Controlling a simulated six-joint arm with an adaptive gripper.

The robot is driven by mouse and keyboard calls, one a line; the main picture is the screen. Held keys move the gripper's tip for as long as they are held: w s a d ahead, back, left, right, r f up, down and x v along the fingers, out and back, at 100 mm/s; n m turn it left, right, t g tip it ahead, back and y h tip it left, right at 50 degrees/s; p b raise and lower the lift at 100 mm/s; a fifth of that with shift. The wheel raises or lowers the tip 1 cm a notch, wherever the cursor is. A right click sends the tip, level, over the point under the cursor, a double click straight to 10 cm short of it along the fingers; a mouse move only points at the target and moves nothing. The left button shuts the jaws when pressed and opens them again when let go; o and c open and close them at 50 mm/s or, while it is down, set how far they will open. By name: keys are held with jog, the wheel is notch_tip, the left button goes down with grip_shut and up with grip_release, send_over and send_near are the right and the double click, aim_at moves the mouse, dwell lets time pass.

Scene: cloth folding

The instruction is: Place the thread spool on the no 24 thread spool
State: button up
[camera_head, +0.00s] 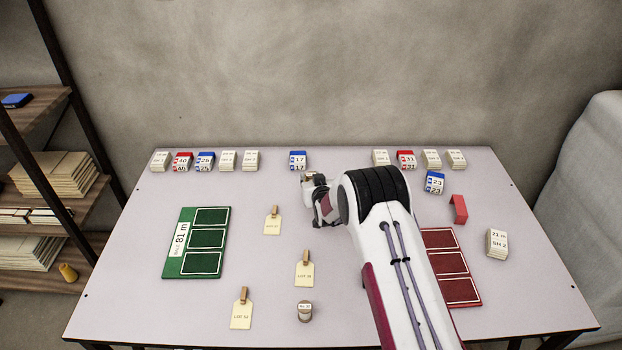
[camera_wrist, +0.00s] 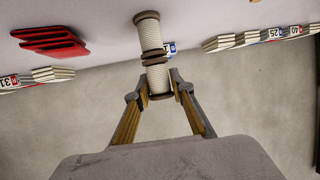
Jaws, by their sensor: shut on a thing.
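My gripper (camera_head: 318,200) is over the table behind the middle; the wrist view shows its two fingers (camera_wrist: 157,88) shut on a pale thread spool (camera_wrist: 159,79) with dark brown end discs. A second pale thread spool (camera_wrist: 150,36) lines up end to end with the held one, on its table side. Their facing discs look very close; I cannot tell whether they touch. No number is readable on either. In the head view my arm and gripper mostly hide this pair. Another small spool (camera_head: 305,314) with a white label stands at the table's front; its number is too small to read.
A green board (camera_head: 170,266) lies left, a red board (camera_head: 462,303) lies partly behind my arm. Clipped lot tags (camera_head: 304,274) lie in the middle. Numbered blocks and card stacks (camera_head: 251,160) line the back edge. A red folded piece (camera_head: 459,208) and card stack (camera_head: 497,242) are right.

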jog(key=shift+f, duration=0.2)
jog(key=o, duration=1)
jog(key=shift+c, duration=0.2)
jog(key=shift+r, duration=0.2)
jog(key=v, duration=1.2)
dwell(0.5)
jog(key=shift+r, duration=0.15)
